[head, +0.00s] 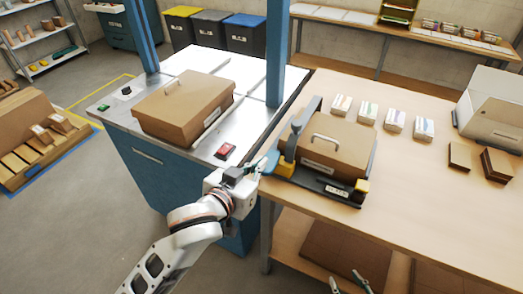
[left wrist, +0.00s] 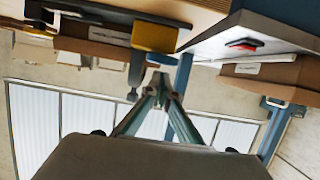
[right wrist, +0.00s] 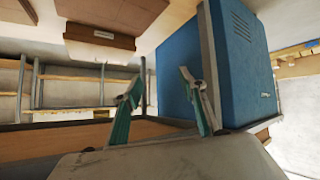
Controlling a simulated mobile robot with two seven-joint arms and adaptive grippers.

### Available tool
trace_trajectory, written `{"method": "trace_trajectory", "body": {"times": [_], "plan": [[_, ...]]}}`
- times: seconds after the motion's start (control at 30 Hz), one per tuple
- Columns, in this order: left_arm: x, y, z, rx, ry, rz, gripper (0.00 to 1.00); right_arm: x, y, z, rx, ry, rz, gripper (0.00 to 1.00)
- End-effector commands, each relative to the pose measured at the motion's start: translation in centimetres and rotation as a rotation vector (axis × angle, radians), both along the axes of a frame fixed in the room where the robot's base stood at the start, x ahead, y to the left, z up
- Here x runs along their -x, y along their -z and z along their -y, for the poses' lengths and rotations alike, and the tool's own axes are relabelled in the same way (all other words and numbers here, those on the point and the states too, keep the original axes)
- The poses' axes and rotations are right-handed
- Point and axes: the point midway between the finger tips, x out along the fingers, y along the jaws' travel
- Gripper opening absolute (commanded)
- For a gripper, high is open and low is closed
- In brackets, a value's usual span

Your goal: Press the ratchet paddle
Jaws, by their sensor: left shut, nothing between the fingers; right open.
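The laminator-like unit on the wooden table has a brown cover (head: 335,150) with a handle, a dark base (head: 318,184) and a yellow end block (head: 361,187). A grey upright arm (head: 297,130) stands at its left end. I cannot clearly tell which part is the ratchet paddle. My left gripper (head: 272,160) is shut and empty at the unit's left end. In the left wrist view its fingertips (left wrist: 163,82) are close to a grey lever (left wrist: 136,75) below a yellow block (left wrist: 155,37); contact is unclear. My right gripper (head: 348,282) is open and empty, low before the table.
A steel-topped blue cabinet (head: 165,180) with a brown box (head: 184,103) and a red switch (head: 225,151) stands left. Card stacks (head: 396,120), brown blocks (head: 496,165) and a beige machine (head: 495,105) occupy the table. Its front middle is clear.

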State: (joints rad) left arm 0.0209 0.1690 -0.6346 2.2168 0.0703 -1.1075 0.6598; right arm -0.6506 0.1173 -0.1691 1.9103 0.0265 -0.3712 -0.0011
Motion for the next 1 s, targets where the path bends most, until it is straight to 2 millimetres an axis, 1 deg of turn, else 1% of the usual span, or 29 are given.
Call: {"method": "trace_trajectory", "body": {"times": [0.03,0.13,0.57,0.8,1.0], "plan": [[0.2,0.4,0.0,-0.002,0.0,-0.001,0.0,0.1,0.1,-0.1,-0.002,0.001,-0.002,0.42],[0.4,0.8,0.0,0.001,0.002,0.0,0.0,0.4,0.2,-0.2,-0.003,0.001,-0.006,0.42],[0.4,1.0,0.0,0.006,0.0,0.007,0.0,0.4,0.4,-0.3,-0.003,-0.003,-0.007,0.42],[0.5,1.8,0.0,0.054,0.0,0.096,0.0,0.1,1.1,-0.8,-0.006,-0.021,0.008,0.42],[0.7,2.6,-0.1,0.09,-0.001,0.196,0.0,-0.9,0.9,-1.8,-0.023,-0.034,0.045,0.42]]}}
